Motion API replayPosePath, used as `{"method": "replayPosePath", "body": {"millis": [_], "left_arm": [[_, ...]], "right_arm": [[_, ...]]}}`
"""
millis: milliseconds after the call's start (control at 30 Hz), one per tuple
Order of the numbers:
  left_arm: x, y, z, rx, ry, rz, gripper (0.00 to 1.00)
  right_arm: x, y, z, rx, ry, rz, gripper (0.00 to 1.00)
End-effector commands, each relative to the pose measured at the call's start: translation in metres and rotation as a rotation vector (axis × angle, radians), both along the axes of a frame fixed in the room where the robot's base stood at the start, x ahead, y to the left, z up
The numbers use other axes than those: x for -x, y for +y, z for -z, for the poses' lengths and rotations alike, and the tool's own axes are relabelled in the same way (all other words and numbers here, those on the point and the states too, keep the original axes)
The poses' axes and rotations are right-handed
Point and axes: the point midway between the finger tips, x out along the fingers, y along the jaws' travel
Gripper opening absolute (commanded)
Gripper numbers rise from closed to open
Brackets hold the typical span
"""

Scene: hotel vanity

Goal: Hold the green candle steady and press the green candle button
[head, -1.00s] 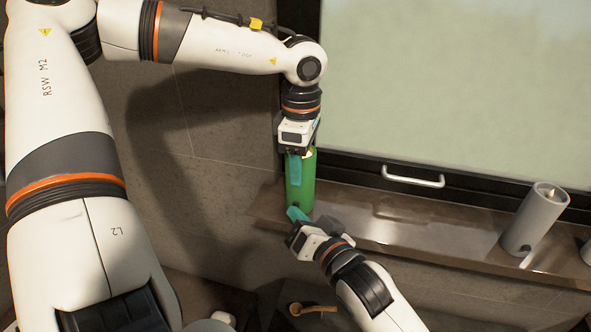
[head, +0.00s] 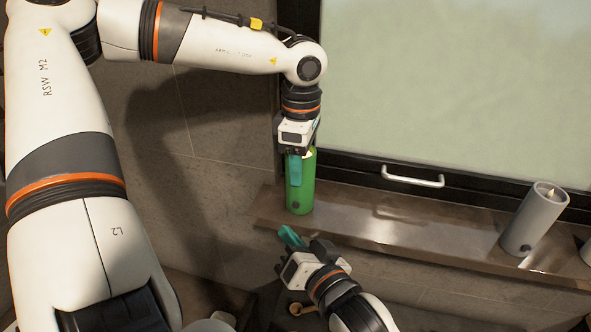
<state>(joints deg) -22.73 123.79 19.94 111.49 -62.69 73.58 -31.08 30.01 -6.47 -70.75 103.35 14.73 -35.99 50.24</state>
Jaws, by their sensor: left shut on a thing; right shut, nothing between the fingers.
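The green candle (head: 303,190) stands upright on the left end of the brown ledge. My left gripper (head: 296,170) comes down from above and is shut on the upper part of the candle. The candle's dark round button (head: 294,206) shows low on its front side. My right gripper (head: 289,237) is shut and empty, below and slightly left of the candle, its teal fingertip apart from the button. The candle's top is mostly hidden behind the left gripper.
The ledge (head: 400,232) runs to the right below a frosted window with a white handle (head: 412,177). A grey candle (head: 534,218) stands at its right, with another object cut off at the frame edge. The ledge between the candles is clear.

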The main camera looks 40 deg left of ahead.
Motion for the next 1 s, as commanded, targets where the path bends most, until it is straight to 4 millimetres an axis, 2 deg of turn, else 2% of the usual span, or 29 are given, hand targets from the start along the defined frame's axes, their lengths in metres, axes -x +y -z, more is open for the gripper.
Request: {"method": "replayPosePath", "body": {"millis": [133,400,433,567,867,1000], "left_arm": [[0.0,0.0,0.0,0.0,-0.001,0.0,0.23],[0.0,0.0,0.0,0.0,-0.001,0.0,0.23],[0.0,0.0,0.0,0.0,-0.001,0.0,0.55],[0.0,0.0,0.0,0.0,-0.001,0.0,0.76],[0.0,0.0,-0.001,0.0,-0.001,0.0,0.77],[-0.001,0.0,-0.014,-0.001,-0.003,-0.001,0.77]], "right_arm": [[0.008,-0.005,0.0,0.0,0.0,0.0,0.0],[0.009,-0.005,0.0,0.001,0.0,0.001,0.0],[0.009,-0.006,0.0,0.001,0.0,0.001,0.0],[0.009,-0.005,0.0,0.001,0.0,0.001,0.0],[0.009,-0.005,0.0,0.0,0.0,0.0,0.0],[0.009,-0.005,0.0,0.0,0.0,0.0,0.0]]}}
